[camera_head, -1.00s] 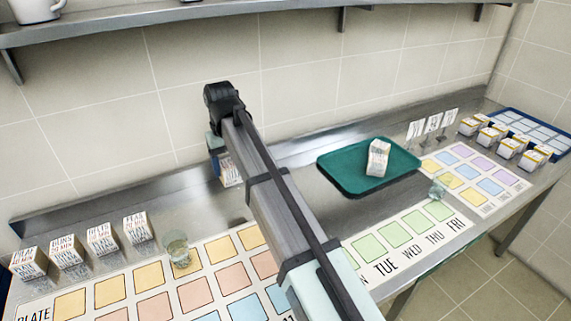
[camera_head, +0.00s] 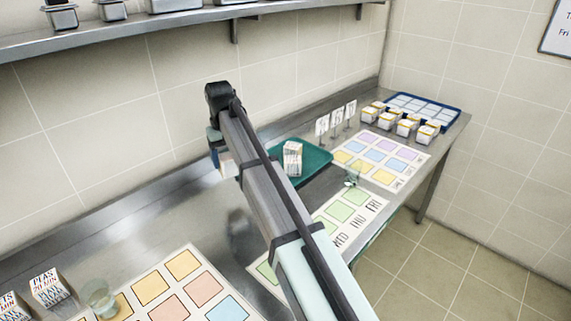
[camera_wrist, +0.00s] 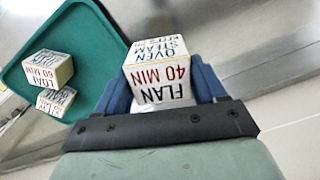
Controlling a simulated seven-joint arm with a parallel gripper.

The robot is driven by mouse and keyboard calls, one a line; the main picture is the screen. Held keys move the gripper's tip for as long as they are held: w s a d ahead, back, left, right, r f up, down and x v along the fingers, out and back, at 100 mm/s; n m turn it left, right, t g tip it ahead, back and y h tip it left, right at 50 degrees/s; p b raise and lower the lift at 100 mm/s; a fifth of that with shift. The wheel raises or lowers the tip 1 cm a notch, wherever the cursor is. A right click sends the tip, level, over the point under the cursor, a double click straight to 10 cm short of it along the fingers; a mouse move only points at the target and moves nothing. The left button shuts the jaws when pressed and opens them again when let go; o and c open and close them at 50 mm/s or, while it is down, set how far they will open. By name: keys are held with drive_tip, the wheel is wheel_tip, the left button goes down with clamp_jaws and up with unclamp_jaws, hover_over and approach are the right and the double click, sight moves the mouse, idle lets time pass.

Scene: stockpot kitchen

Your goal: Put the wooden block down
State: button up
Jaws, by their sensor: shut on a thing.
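My gripper (camera_wrist: 163,92) is shut on a wooden block (camera_wrist: 160,72), a pale cube lettered "FLAN 40 MIN" and "OVEN STEAM". The blue fingers sit on either side of it. In the head view the gripper (camera_head: 220,160) is above the steel counter, just left of the green tray (camera_head: 318,160), and my arm hides most of the held block. The tray also shows in the wrist view (camera_wrist: 85,35). Two lettered blocks are there, one reading "LOAF 60 MIN" (camera_wrist: 47,68) and another (camera_wrist: 56,101) close against it; I cannot clearly tell whether they are stacked.
Right of the tray stand several small sign cards (camera_head: 337,118), a coloured grid sheet (camera_head: 381,158), several blocks (camera_head: 407,125) and a blue tray (camera_head: 450,112). A glass (camera_head: 100,298) and lettered blocks (camera_head: 48,288) are at lower left. Bare counter (camera_head: 150,225) lies left of my arm.

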drive_tip(key=shift+w+d+m, duration=2.7)
drive_tip(key=shift+w+d, duration=3.7)
drive_tip(key=shift+w, duration=1.6)
drive_tip(key=shift+f, duration=4.4)
drive_tip(key=shift+f, duration=0.1)
drive_tip(key=o, duration=1.1)
wheel_tip(320, 180, up, 12)
drive_tip(key=shift+r, duration=0.15)
